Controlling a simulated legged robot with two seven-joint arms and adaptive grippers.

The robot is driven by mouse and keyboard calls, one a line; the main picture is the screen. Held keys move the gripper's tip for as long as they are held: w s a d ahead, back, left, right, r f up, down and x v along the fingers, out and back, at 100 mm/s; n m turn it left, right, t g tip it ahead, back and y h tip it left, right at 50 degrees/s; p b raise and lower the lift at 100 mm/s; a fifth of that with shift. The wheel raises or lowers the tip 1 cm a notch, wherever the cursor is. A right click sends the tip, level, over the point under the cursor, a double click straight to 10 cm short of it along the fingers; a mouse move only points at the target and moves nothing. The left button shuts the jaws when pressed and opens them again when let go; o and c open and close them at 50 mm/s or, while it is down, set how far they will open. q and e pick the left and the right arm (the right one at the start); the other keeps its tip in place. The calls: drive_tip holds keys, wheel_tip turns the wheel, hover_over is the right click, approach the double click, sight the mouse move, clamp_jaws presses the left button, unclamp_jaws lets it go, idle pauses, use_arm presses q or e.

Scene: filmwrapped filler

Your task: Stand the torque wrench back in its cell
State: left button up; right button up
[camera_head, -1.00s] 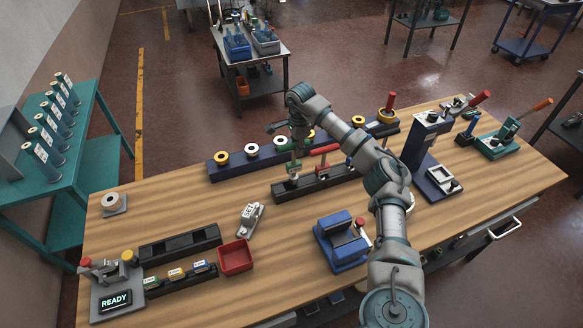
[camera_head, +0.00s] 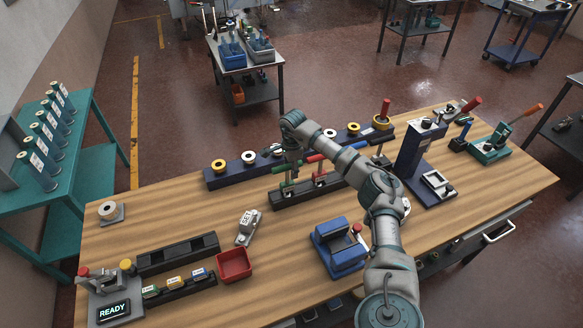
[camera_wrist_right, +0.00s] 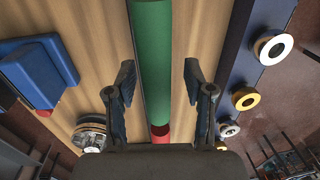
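I cannot tell which tool is the torque wrench. My right gripper (camera_head: 291,168) is low over the rack's left end, its fingers partly hidden. In the right wrist view its fingers (camera_wrist_right: 157,78) are apart on either side of a green handle (camera_wrist_right: 152,55), with gaps on both sides. A red handle (camera_wrist_right: 160,131) lies in line behind the green one. My left gripper is not in view.
A long blue rail (camera_head: 222,177) with ringed spools stands behind the rack. A blue block fixture (camera_head: 338,248), a red bin (camera_head: 234,265) and a grey SET device (camera_head: 248,226) are in front. A tall blue press (camera_head: 414,155) stands right.

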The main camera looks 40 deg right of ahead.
drive_tip(key=shift+a+r, duration=0.35)
drive_tip(key=shift+r, duration=0.15)
drive_tip(key=r, duration=0.5)
drive_tip(key=shift+s+a+b, duration=0.15)
drive_tip(key=shift+a+b, duration=0.05)
drive_tip(key=shift+b, duration=0.2)
drive_tip(key=r, duration=0.5)
drive_tip(key=shift+s+d+r, duration=0.25)
drive_tip(key=shift+s+d, duration=0.05)
drive_tip(key=shift+d, duration=0.05)
drive_tip(key=shift+r, duration=0.3)
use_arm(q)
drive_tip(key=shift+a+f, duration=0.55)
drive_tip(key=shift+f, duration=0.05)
use_arm(e)
drive_tip(key=shift+a, duration=0.15)
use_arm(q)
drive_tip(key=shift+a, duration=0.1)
use_arm(e)
drive_tip(key=shift+a+r, duration=0.1)
drive_tip(key=shift+a, duration=0.05)
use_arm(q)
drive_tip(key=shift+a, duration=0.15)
